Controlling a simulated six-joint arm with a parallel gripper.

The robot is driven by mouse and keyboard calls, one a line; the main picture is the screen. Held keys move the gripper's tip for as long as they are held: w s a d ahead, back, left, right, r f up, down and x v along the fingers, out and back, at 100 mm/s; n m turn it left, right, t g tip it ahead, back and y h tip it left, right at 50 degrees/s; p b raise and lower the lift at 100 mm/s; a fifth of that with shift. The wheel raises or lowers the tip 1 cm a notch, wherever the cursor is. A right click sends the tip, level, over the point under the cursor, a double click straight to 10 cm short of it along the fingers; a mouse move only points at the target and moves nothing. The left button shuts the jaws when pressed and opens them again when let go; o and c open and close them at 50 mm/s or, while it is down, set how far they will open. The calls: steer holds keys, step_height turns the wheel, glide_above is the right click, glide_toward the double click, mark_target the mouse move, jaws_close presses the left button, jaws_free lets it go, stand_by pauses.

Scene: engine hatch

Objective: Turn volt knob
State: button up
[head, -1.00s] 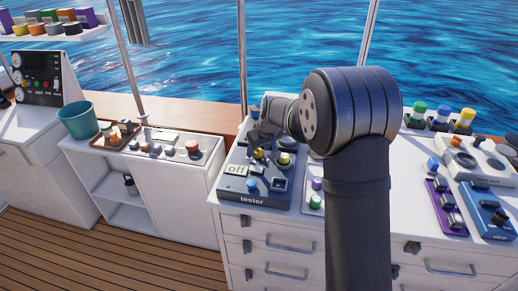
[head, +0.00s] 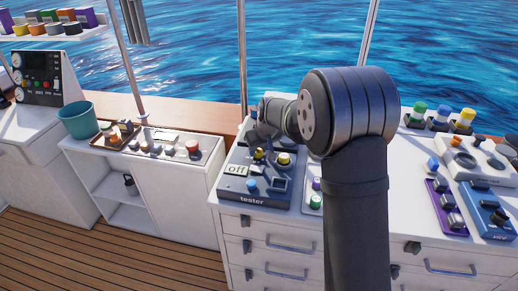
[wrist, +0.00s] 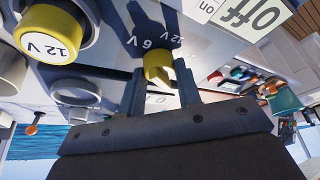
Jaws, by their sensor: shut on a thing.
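The tester (head: 252,200) is a blue-grey box on the white bench top, with a sign reading "off" (head: 236,169) on it. The volt knob is small and yellow; it shows in the head view (head: 259,155) and in the wrist view (wrist: 157,70), beside printed marks "6 V" and "12 V". My gripper (wrist: 160,80) has one finger on each side of this knob and is shut on it. In the head view my gripper (head: 258,144) is small and partly hidden by its own wrist. The knob's exact pointing is hard to read.
A yellow cap marked "12 V" (wrist: 55,37) sits beside the knob, with a round socket (wrist: 76,87) near it. A blue button (head: 251,186) is at the tester's front. Other coloured devices stand to the right, and a teal bucket (head: 78,121) stands to the left.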

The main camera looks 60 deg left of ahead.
steer(key=m+t, duration=0.1)
steer(key=m, duration=0.2)
steer(key=m+t, duration=0.1)
steer(key=m, duration=0.2)
steer(key=shift+s+h, duration=0.2)
steer(key=shift+h, duration=0.2)
steer(key=m, duration=0.2)
steer(key=m+t+h, duration=0.1)
steer(key=m, duration=0.1)
steer(key=shift+a+m+t, duration=0.15)
steer(key=shift+m+t, duration=0.15)
steer(key=shift+h, duration=0.3)
steer(key=o, duration=1)
steer(key=shift+s+r, duration=0.1)
steer(key=v, duration=1.7)
steer(key=shift+r, duration=0.15)
